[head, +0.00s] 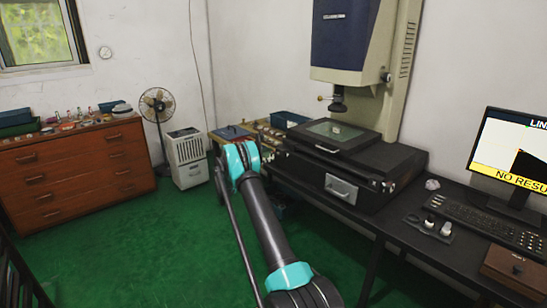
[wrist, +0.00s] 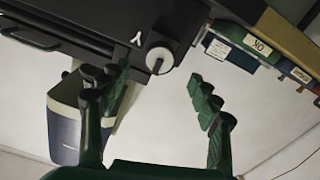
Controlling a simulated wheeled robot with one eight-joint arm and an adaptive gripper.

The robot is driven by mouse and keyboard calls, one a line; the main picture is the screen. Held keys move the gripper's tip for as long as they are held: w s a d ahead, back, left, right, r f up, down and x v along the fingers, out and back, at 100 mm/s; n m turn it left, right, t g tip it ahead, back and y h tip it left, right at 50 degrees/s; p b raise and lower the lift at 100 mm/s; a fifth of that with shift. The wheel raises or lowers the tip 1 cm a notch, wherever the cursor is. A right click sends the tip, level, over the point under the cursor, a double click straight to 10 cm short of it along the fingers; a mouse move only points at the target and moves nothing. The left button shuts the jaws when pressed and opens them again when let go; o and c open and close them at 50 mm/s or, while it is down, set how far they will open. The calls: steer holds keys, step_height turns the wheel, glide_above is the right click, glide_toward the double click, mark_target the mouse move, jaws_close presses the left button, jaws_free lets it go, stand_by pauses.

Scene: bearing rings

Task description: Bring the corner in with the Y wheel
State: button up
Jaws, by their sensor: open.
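The Y wheel (wrist: 159,56) is a pale round knob with a dark hub on the dark side of the measuring machine, by a white Y mark (wrist: 137,38). My gripper (wrist: 158,76) is open, its green fingers apart on either side of the wheel in the wrist view. I cannot tell whether they touch it; no grip shows. In the head view the wheel and gripper do not show. The monitor (head: 503,143) shows a black corner shape at the lower right of a white field, above a yellow strip reading "NO RESU", cut off.
The machine's glass stage (head: 335,132) carries a small pale part. Labelled bins, one marked OK (wrist: 256,47), stand near the right finger in the wrist view. A keyboard (head: 480,220) lies on the bench; green floor is open at left.

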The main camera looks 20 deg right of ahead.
mark_target(271, 156)
steer(key=x, duration=0.8)
steer(key=shift+w+d, duration=0.1)
steer(key=shift+d, duration=0.15)
steer(key=shift+c, duration=0.5)
steer(key=c, duration=1.1)
steer(key=shift+n, duration=1.1)
steer(key=o, duration=1.2)
